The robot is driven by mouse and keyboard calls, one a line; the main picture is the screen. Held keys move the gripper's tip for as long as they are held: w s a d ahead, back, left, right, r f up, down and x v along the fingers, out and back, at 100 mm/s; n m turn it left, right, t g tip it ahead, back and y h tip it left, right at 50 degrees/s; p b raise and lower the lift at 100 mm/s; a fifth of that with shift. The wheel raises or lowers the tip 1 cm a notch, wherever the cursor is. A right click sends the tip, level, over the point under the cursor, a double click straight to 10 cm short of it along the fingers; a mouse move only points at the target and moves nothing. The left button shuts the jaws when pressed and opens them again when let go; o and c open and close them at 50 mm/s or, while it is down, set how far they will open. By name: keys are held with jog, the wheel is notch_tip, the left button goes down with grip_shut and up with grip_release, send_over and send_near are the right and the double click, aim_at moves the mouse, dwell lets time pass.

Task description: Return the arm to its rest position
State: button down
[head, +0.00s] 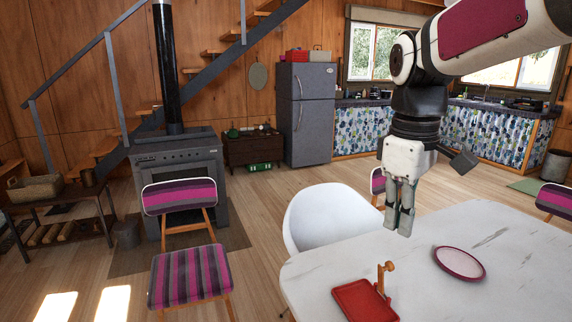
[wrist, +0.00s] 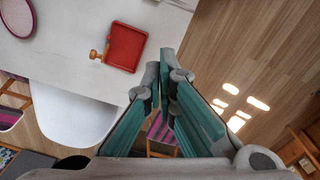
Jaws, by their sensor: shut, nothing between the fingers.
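My gripper (head: 399,222) hangs pointing down from my arm at the right of the head view, above the far edge of the white marble table (head: 420,285). In the wrist view the fingers of my gripper (wrist: 166,62) come together at their tips, with nothing between them. My arm reaches in from the top right of the head view, with its forearm and wrist bent downward. The gripper is apart from the things on the table.
On the table are a red tray (head: 362,302) with a wooden-handled item (head: 384,277) at its edge and a pink-rimmed plate (head: 459,263). A white chair (head: 325,215) stands behind the table. A striped chair (head: 190,275) is left, before the stove (head: 180,165). Floor between is open.

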jog(key=s+d+f+m+t+p, duration=0.1)
jog(key=s+m, duration=0.7)
jog(key=s, duration=1.1)
notch_tip(320, 180, down, 2)
jog(key=t+p, duration=0.1)
jog(key=t, duration=0.1)
jog(key=shift+s+f+t, duration=0.15)
jog(key=shift+s+t, duration=0.25)
